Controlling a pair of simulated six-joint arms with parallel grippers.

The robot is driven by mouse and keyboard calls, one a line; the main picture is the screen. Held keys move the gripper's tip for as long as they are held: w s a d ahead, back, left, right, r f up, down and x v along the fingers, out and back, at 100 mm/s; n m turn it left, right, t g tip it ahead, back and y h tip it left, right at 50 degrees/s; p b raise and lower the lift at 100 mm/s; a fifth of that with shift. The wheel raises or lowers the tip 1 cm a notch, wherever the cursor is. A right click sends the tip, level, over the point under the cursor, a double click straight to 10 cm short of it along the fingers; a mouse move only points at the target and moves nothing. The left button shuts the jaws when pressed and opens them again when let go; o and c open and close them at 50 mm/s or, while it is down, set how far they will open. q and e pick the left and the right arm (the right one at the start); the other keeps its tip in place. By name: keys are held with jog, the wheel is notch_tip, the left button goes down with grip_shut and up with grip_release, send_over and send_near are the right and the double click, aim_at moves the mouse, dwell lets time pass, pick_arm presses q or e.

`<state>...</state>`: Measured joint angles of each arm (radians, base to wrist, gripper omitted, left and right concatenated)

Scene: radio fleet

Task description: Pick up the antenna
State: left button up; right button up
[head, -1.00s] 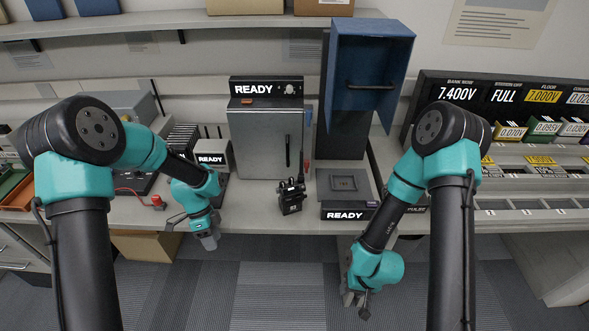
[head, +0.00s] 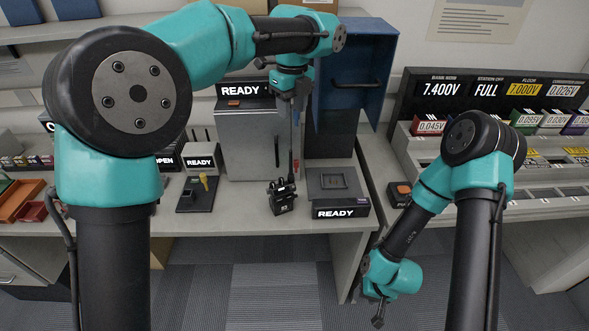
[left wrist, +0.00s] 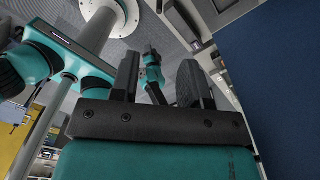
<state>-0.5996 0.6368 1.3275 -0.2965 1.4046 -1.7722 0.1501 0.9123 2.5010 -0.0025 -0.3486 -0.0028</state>
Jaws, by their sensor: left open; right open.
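A small black radio (head: 282,197) stands on the bench in front of the grey cabinet. Its thin dark antenna (head: 291,150) rises from it, upright in front of the cabinet face. My left gripper (head: 294,99) is open above the radio, around the height of the antenna's top. I cannot tell whether the antenna lies between its fingers. In the left wrist view the two dark fingers of the left gripper (left wrist: 158,85) are spread apart, and I cannot make out the antenna there. My right gripper (head: 379,312) is open and empty, low in front of the bench, far from the radio.
The grey cabinet (head: 262,148) with a READY display stands behind the radio. A blue open door or box (head: 352,75) is close to the right of my left gripper. A low READY unit (head: 338,190) sits right of the radio.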

pick_arm(q)
jog(key=shift+f, duration=0.1)
send_near(291, 174)
jog(key=shift+w+f, duration=0.1)
jog(key=shift+w, duration=0.1)
dwell(0.4)
jog(key=shift+a+f, duration=0.1)
jog(key=shift+f, duration=2.5)
jog(key=shift+c, duration=0.2)
grip_shut()
